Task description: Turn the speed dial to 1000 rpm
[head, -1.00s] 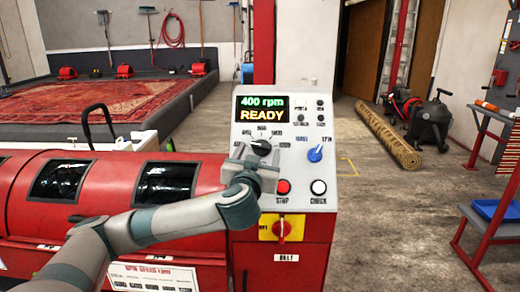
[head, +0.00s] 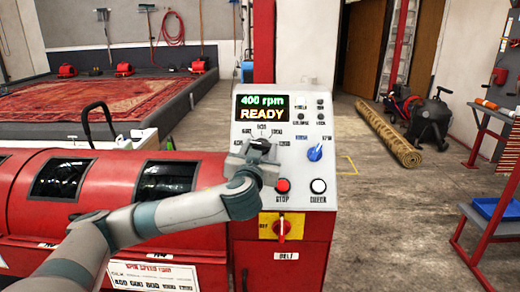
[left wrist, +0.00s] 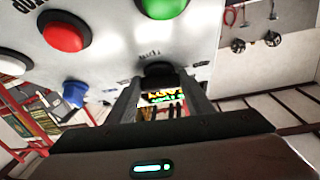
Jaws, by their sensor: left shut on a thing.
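The black speed dial (head: 262,144) is on the light grey control panel (head: 312,195), mostly hidden behind my left gripper (head: 254,155) in the head view. The display (head: 262,108) above it reads 400 rpm and READY. In the left wrist view, the dark dial (left wrist: 160,70) sits between the two fingertips of my left gripper (left wrist: 160,84), which is shut on it. The dial's pointer direction is hidden. My right gripper is not in view.
Near the dial are a blue knob (head: 315,152), a red stop button (head: 283,186) and a white check button (head: 318,186). A green button (left wrist: 163,6) shows in the left wrist view. A yellow-backed red switch (head: 282,228) is below.

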